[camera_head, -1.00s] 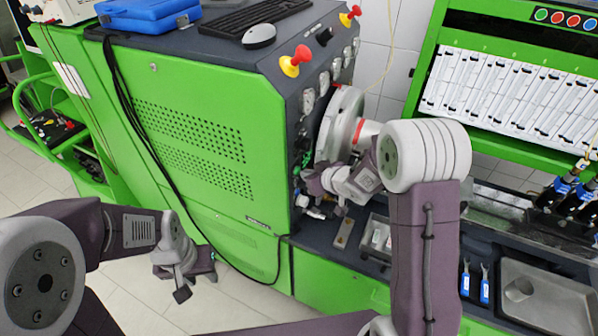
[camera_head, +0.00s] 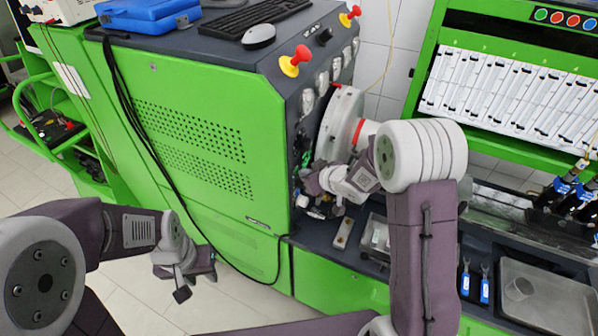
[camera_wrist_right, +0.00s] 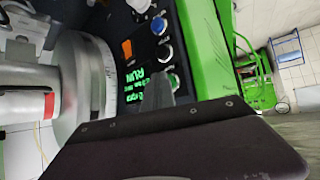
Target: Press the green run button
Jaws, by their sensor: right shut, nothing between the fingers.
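In the right wrist view, a dark control panel carries round buttons in pale rings and glowing green RUN lettering (camera_wrist_right: 134,80). A green-tinted button (camera_wrist_right: 174,79) beside the lettering is partly hidden by my shut fingertips (camera_wrist_right: 158,92). The fingers hold nothing; I cannot tell whether they touch the button. In the head view, my right gripper (camera_head: 311,182) is at the machine's end face, just below the small green-lit panel (camera_head: 306,157). The button cannot be made out there. My left gripper (camera_head: 184,274) hangs low in front of the green cabinet, its jaw opening unclear.
A large pale round flange (camera_head: 340,122) stands right beside the panel, close to my right arm. An orange switch (camera_wrist_right: 127,49) sits near the button. Red and yellow knobs (camera_head: 295,61) top the machine. A metal tray (camera_head: 545,300) lies at the right.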

